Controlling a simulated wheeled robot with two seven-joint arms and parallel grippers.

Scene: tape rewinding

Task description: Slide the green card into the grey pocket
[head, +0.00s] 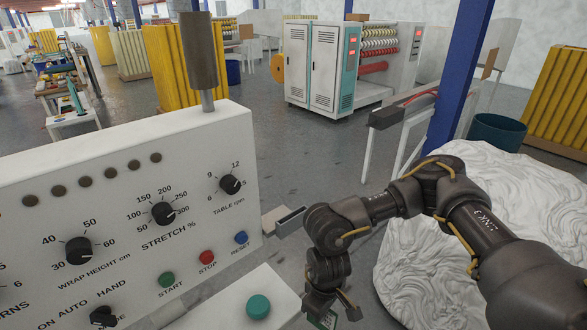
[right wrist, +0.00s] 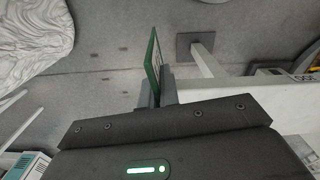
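The green card (right wrist: 153,62) stands up edge-on between the fingers of my right gripper (right wrist: 155,92) in the right wrist view. The fingers are shut on its near end. In the head view, my right gripper (head: 333,310) points down at the bottom edge, with a bit of the green card (head: 326,320) showing under it. The grey pocket (head: 290,221) sticks out from the right side of the white control panel, with a dark slot in it. My right gripper is below and to the right of the pocket, apart from it. My left gripper is not in view.
The white control panel (head: 120,200) with knobs and buttons fills the left of the head view. A white box with a teal button (head: 258,306) is beside the gripper. A large wrapped white bundle (head: 440,265) lies to the right under my arm.

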